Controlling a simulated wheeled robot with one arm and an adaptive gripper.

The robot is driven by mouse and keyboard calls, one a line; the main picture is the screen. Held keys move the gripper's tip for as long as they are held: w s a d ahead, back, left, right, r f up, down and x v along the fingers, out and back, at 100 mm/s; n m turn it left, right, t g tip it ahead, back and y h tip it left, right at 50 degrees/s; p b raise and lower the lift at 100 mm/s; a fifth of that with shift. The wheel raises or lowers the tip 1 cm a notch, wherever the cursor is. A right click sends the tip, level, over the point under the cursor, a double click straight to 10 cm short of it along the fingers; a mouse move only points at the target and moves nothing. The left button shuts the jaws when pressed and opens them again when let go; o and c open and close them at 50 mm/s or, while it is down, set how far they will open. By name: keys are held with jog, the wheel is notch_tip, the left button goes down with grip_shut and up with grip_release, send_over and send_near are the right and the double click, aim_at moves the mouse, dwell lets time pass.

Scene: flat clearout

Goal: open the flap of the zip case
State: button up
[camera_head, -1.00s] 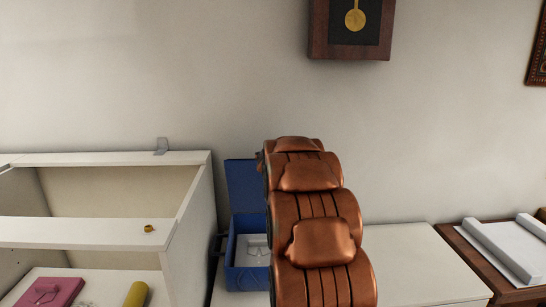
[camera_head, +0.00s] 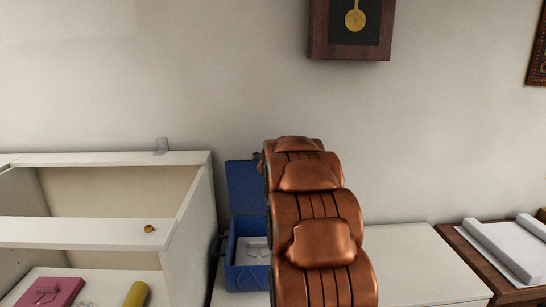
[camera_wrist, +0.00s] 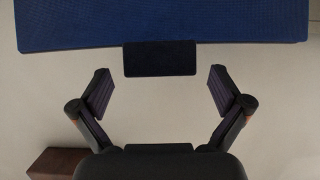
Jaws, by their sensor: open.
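The blue zip case (camera_head: 247,252) stands on a white surface, partly hidden behind my copper-coloured arm in the head view. Its flap (camera_head: 243,186) stands upright at the back, and a pale interior with an outlined shape shows inside. In the wrist view the blue flap (camera_wrist: 160,24) spans the top, with a dark tab (camera_wrist: 160,59) at its lower edge. My gripper (camera_wrist: 160,90) is open and empty. Its two fingers are on either side of the tab and apart from it. The gripper is hidden in the head view.
A white open-topped cabinet (camera_head: 190,222) stands close left of the case, with a small brass object on its ledge. A pink item (camera_head: 52,292) and a yellow cylinder (camera_head: 136,294) lie at lower left. The white top right of my arm (camera_head: 425,262) is clear. A clock (camera_head: 350,28) hangs above.

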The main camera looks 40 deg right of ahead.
jog(key=v, duration=1.1)
jog(key=shift+s+a, duration=0.25)
jog(key=shift+s, duration=0.1)
jog(key=shift+r, duration=0.1)
jog(key=shift+c, duration=0.4)
jog(key=shift+c, duration=0.8)
jog(key=f+h+b, duration=0.1)
jog(key=f, duration=0.1)
jog(key=d+f+h+b, duration=0.1)
jog(key=f+b, duration=0.1)
jog(key=s+d+f+m+t+h+b, duration=0.1)
jog(key=f+b, duration=0.1)
jog(key=shift+f, duration=0.2)
jog(key=c, duration=0.8)
jog(key=a+f+t+b, duration=0.1)
jog(key=a+f+t+h+b, duration=0.1)
jog(key=b, duration=0.1)
jog(key=a+f+t+b, duration=0.1)
jog(key=shift+s+f+n+t+h+b, duration=0.2)
jog(key=shift+f+n+t+h+b, duration=0.1)
jog(key=shift+n+t+b, duration=0.1)
grip_shut()
jog(key=p+x, duration=0.4)
jog(key=x, duration=0.9)
jog(key=shift+w+a+r+t, duration=0.2)
jog(key=shift+w+r+t, duration=0.15)
jog(key=shift+r, duration=0.1)
